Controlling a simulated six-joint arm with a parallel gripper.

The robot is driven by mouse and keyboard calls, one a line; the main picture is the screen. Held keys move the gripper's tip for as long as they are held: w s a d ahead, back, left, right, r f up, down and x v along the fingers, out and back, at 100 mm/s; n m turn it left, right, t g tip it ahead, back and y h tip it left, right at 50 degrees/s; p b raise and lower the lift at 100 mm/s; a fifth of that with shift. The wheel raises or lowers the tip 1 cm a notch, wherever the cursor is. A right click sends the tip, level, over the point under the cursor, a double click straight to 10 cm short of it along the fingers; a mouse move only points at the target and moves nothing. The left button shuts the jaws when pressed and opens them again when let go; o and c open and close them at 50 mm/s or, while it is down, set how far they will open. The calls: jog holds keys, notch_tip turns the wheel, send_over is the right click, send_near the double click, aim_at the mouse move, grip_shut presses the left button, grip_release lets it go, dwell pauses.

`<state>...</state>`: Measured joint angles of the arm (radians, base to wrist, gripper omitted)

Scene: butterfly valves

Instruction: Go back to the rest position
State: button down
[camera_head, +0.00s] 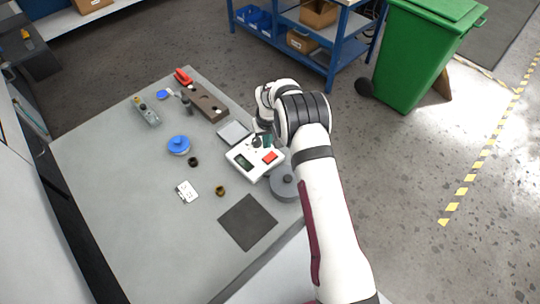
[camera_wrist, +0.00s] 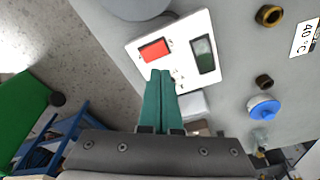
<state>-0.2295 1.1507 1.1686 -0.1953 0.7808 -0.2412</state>
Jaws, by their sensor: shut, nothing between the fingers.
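My gripper shows in the wrist view (camera_wrist: 161,75) with its two teal fingers pressed together and nothing between them. In that view its tips lie over the edge of a white device with a red button and a dark green display (camera_wrist: 178,46). In the head view my gripper (camera_head: 266,143) is mostly hidden by my arm, just above the same white device (camera_head: 245,165). Whether the fingertips touch the device cannot be told.
On the grey table (camera_head: 120,190) are a blue round valve (camera_head: 178,145), a brown block (camera_head: 205,103), a round grey weight (camera_head: 284,186), a black mat (camera_head: 248,222) and small rings. A blue workbench (camera_head: 300,42) and green bin (camera_head: 415,60) stand beyond. The table's front left is clear.

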jog(key=shift+r, duration=0.3)
jog(key=s+d+r+m+g, duration=0.1)
jog(key=s+d+r+m, duration=0.15)
jog(key=s+r, duration=0.6)
jog(key=s+d+r+m, duration=0.2)
jog(key=s+d+r, duration=0.3)
jog(key=r, duration=0.7)
jog(key=s+r+m, duration=0.2)
jog(key=s, duration=1.1)
jog(key=s+d+r+m+g+y, duration=0.1)
jog(key=s+r+m, duration=0.1)
jog(key=s, duration=1.1)
jog(key=shift+s+d+r, duration=0.15)
jog(key=shift+s+d, duration=0.15)
jog(key=shift+s, duration=0.1)
